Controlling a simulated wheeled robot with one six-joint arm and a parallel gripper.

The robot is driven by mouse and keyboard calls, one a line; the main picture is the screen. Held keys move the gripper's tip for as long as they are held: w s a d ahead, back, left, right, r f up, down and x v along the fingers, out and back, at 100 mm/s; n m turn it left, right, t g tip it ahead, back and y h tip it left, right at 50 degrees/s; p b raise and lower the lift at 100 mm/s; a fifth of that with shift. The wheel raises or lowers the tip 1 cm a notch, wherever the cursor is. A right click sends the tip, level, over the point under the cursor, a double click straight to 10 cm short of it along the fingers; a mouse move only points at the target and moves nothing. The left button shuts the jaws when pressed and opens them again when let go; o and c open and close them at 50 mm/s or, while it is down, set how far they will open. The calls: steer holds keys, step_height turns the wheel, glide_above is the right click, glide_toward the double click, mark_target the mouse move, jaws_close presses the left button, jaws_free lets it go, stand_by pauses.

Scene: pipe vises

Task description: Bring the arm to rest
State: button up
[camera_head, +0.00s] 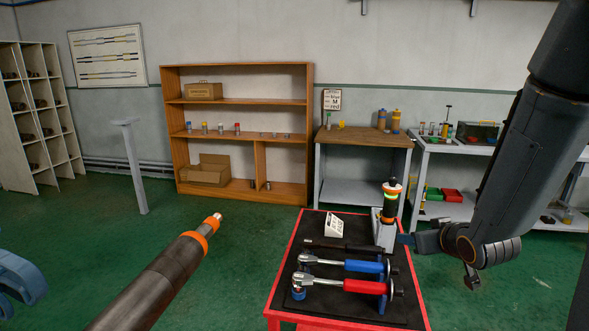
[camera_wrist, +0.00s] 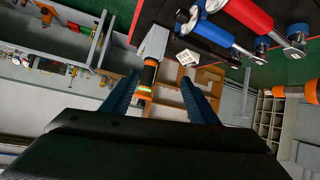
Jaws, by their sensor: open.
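My arm comes down from the upper right in the head view, bent at the wrist. My gripper (camera_head: 408,240) is at the right edge of the red-rimmed cart, close beside a grey holder (camera_head: 383,232). A black tool with orange and green bands (camera_head: 390,200) stands upright in that holder. In the wrist view my two blue fingers (camera_wrist: 160,80) are spread apart with nothing gripped. The banded tool (camera_wrist: 148,78) shows beyond them, near the left finger; I cannot tell the exact gap.
The cart top (camera_head: 285,290) holds a red-handled wrench (camera_head: 362,286), a blue-handled wrench (camera_head: 362,266), a dark bar and a white sign (camera_head: 334,226). A dark pipe (camera_head: 165,280) with orange bands juts up at the left. A workbench (camera_head: 362,138) and shelves stand behind. Green floor is open between.

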steer(key=s+a+f+m+g, duration=0.1)
steer(key=s+a+g, duration=0.4)
steer(key=s, duration=0.4)
steer(key=s+a+f+m+g, duration=0.1)
steer(key=s+a+g, duration=0.3)
steer(key=s+a, duration=0.4)
steer(key=s+f+g+b, duration=0.2)
steer(key=s+f+b, duration=0.2)
steer(key=f+b, duration=0.6)
steer(key=shift+d+f, duration=0.15)
steer(key=shift+f, duration=0.65)
steer(key=shift+c, duration=0.2)
